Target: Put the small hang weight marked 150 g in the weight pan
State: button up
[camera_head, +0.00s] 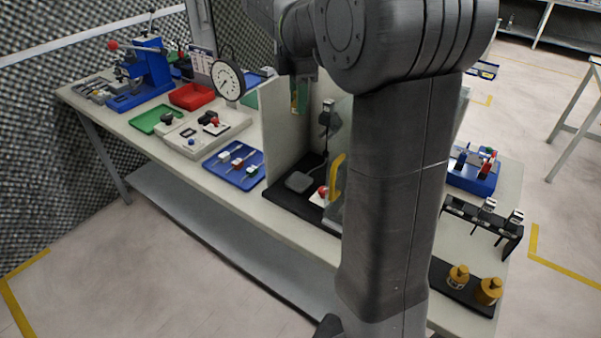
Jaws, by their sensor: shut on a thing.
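My gripper cannot be made out; the large grey arm covers the middle of the view. Two brass-yellow weights, one at the left (459,276) and one at the right (489,291), stand on a black base (460,296) near the table's front right edge. Their markings are too small to read. I cannot pick out the 150 g weight or the weight pan with certainty. A dark hanging part (327,117) shows beside a pale upright panel (278,125), left of my arm; I cannot tell what it is.
A black rack (484,222) holding metal pieces and a blue holder (472,171) stand right of my arm. A round dial gauge (228,80), a red tray (191,97), a green tray (154,119), and a blue tray (233,167) crowd the left. Open floor (130,270) lies in front.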

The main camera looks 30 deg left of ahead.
aim_at(299, 182)
notch_tip(299, 182, down, 22)
jog(key=shift+w, duration=0.1)
dwell(0.3)
jog(key=shift+f, duration=0.2)
jog(key=o, duration=1.1)
jog(key=shift+c, duration=0.2)
jog(key=shift+r, duration=0.1)
notch_tip(299, 182, up, 12)
jog(key=shift+r, duration=0.15)
